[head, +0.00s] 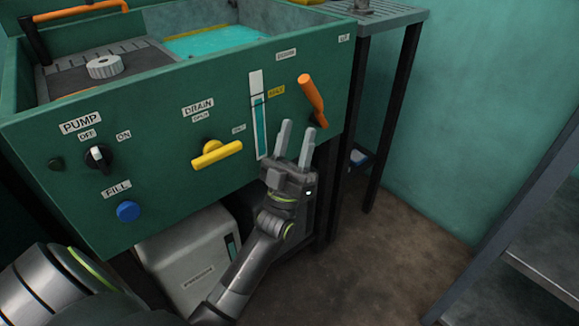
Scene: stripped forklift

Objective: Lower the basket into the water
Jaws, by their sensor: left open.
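The green washing tank (150,112) fills the upper left. What looks like the basket is a dark grey slotted tray (128,47) inside the tank, with a pale ribbed round part (104,67) on it. Turquoise water (215,40) shows to its right, beyond the tray's edge. An orange lever (311,95) on the right of the front panel tilts up and left from its dark pivot. My left gripper (298,127) is open and empty, its fingers pointing up just below and left of the lever's pivot. My right gripper is out of view.
The panel also has a black pump knob (97,157), yellow drain handle (216,153), blue fill button (128,211) and level gauge (259,118). An orange bar (82,11) is at top left. A metal table (390,18) stands right, shelving (535,250) farther right, with clear floor between.

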